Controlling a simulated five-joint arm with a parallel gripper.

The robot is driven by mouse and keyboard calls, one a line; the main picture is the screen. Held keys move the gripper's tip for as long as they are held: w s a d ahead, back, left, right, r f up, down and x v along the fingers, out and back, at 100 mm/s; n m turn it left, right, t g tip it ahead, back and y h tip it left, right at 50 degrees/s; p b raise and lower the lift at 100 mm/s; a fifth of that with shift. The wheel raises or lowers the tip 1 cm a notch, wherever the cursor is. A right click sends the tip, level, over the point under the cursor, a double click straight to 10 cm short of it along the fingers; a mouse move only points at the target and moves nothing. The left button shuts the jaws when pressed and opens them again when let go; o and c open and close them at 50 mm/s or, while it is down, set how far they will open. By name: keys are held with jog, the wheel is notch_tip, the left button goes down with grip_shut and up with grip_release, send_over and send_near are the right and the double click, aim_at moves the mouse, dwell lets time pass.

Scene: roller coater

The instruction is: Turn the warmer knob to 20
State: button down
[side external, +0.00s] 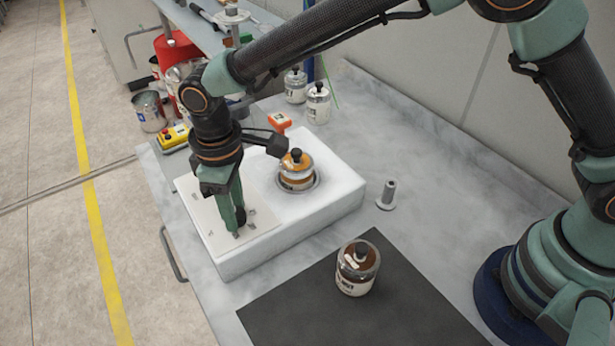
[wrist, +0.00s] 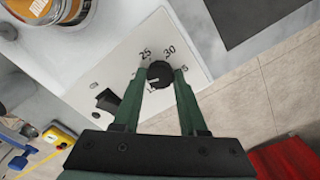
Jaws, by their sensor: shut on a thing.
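The warmer (side external: 290,235) is a white block with a jar set in its round well. Its pale control panel (side external: 212,225) also shows in the wrist view (wrist: 125,55). The warmer knob (wrist: 159,74) is a dark round knob on that panel. My gripper (wrist: 160,78) has its two green fingers shut on the knob's sides. In the side view my gripper (side external: 238,228) points down onto the panel, and the fingers mostly hide the knob. The marks 25, 30 and 35 show around the knob; the other marks are hidden or unclear. I cannot read the knob's pointer.
A black switch (wrist: 108,98) sits beside the knob on the panel. The jar in the well (side external: 297,172) stands behind the gripper. Another jar (side external: 357,268) stands on a dark mat (side external: 300,312). A small metal post (side external: 387,195) stands right of the warmer. A yellow control box (side external: 174,138) lies behind.

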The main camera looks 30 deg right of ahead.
jog(key=shift+s+m, duration=0.15)
jog(key=shift+m, duration=0.55)
jog(key=shift+a, duration=0.1)
jog(key=shift+c, duration=2.2)
grip_release()
jog(key=shift+r, duration=0.1)
jog(key=shift+r, duration=0.3)
notch_tip(320, 180, up, 11)
jog(key=shift+r, duration=0.15)
